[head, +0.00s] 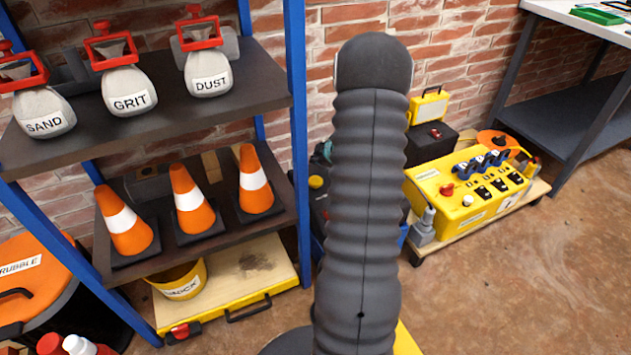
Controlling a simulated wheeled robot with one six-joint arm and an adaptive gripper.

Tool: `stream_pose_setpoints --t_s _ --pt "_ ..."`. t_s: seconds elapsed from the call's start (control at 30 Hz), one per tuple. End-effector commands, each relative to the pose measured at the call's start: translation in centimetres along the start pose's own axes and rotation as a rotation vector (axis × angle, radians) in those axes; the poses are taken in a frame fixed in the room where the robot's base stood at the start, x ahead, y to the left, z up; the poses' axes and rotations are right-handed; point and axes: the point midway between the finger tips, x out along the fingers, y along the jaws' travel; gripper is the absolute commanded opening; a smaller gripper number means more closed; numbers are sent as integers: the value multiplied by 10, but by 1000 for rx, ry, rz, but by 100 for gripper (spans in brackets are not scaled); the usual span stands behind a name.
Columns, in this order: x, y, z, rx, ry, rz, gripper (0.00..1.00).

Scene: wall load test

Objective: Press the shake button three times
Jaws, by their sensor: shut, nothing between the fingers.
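I cannot read any label naming the shake button. A red button on a dark box (180,331) sits at the front left corner of a yellow-edged wooden platform (262,262) at the bottom of the shelf rack. Another red button (446,189) is on top of the yellow control box (462,208) at right. A small red part (435,132) shows on the black case (430,144) behind it. My arm, in a dark ribbed sleeve, stands upright in the middle of the head view. My gripper is not in view.
The blue-post rack holds sacks marked SAND (44,115), GRIT (129,92) and DUST (208,74), with three orange cones (192,200) below. A yellow bucket (180,280) stands on the platform. An orange-lidded RUBBLE bin (35,285) is at left. Floor at lower right is clear.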

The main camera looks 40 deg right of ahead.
Motion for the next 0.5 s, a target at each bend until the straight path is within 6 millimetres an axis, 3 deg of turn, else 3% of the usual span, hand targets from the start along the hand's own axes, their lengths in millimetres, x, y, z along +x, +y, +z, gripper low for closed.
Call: stream_pose_setpoints --t_s 0.2,0.5 --pt "23 -17 17 0 0 1 0" --pt "37 -27 27 0 0 0 0"
